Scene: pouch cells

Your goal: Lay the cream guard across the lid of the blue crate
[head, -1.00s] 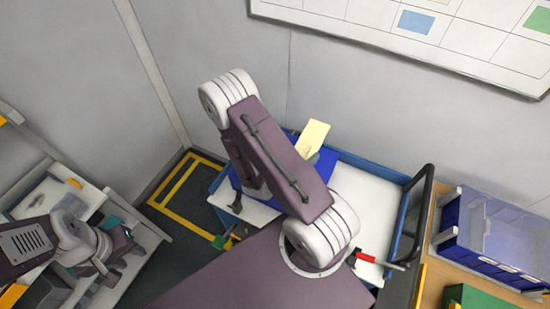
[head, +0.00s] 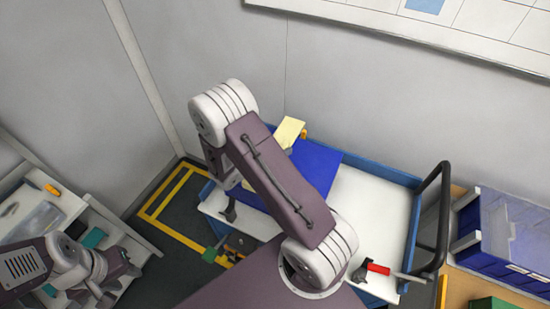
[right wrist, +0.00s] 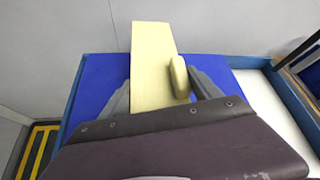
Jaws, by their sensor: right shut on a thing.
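The cream guard (head: 289,132) is a flat pale strip at the back of the blue lid of the crate (head: 318,163) in the head view. In the right wrist view the guard (right wrist: 150,55) stretches away from me, with a raised cream grip (right wrist: 180,77) on its right side. My right gripper (right wrist: 160,95) is shut on the guard, one grey finger each side. The blue lid (right wrist: 95,88) shows beneath and beside it. I cannot tell whether the guard touches the lid. My right arm hides part of the crate. My left gripper (head: 112,278) is far left; its fingers are unclear.
The crate stands on a blue-rimmed cart with a white top (head: 372,205). A red-handled tool (head: 378,268) lies at its front right, near a black handle (head: 440,215). Blue bins (head: 510,240) stand at right, shelving (head: 40,205) at left. A wall is behind the cart.

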